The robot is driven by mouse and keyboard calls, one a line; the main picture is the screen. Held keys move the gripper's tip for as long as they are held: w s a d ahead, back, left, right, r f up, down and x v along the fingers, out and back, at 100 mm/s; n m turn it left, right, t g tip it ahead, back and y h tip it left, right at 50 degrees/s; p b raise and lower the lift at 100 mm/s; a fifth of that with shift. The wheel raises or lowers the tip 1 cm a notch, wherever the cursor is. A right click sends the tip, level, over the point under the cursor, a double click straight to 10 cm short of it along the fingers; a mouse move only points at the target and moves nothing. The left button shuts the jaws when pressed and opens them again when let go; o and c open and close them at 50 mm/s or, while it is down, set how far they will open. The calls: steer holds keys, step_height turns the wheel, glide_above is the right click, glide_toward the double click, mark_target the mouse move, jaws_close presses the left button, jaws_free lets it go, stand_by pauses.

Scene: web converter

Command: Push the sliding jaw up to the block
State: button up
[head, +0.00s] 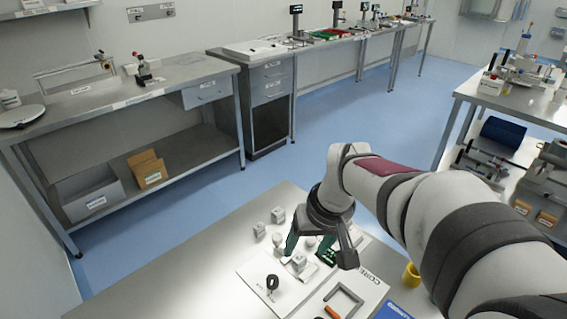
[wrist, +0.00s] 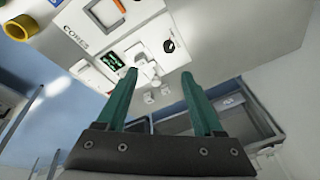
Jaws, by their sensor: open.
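A small pale grey clamp-like fixture (head: 299,262) sits on a white sheet at the table's front; it also shows between the fingers in the wrist view (wrist: 146,68). Its sliding jaw and the block are too small and pale to tell apart for sure. A black knob (head: 272,284) stands beside the fixture and shows again in the wrist view (wrist: 168,46). My gripper (head: 308,247) is open, with green fingers pointing down over the fixture area. In the wrist view the fingertips (wrist: 158,73) are wide apart with nothing held. I cannot tell whether a finger touches the fixture.
Two small grey blocks (head: 278,214) (head: 259,230) stand on bare table behind the fixture. A green panel (wrist: 110,62) lies close by. An orange-handled frame tool (head: 343,301), a white sheet marked CORES (head: 362,280) and a yellow ring (head: 411,275) lie to the right. The table's left is clear.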

mark_target(277, 237)
steer(key=w+a+f+n+t, duration=0.1)
steer(key=w+a+f+n, duration=0.1)
steer(key=w, duration=0.4)
steer(key=w+a+f+n, duration=0.1)
steer(key=w+f+n, duration=0.1)
steer(key=w, duration=0.5)
steer(key=shift+t, duration=0.3)
steer(key=x, duration=1.6)
steer(key=shift+s+a, duration=0.2)
jaws_close()
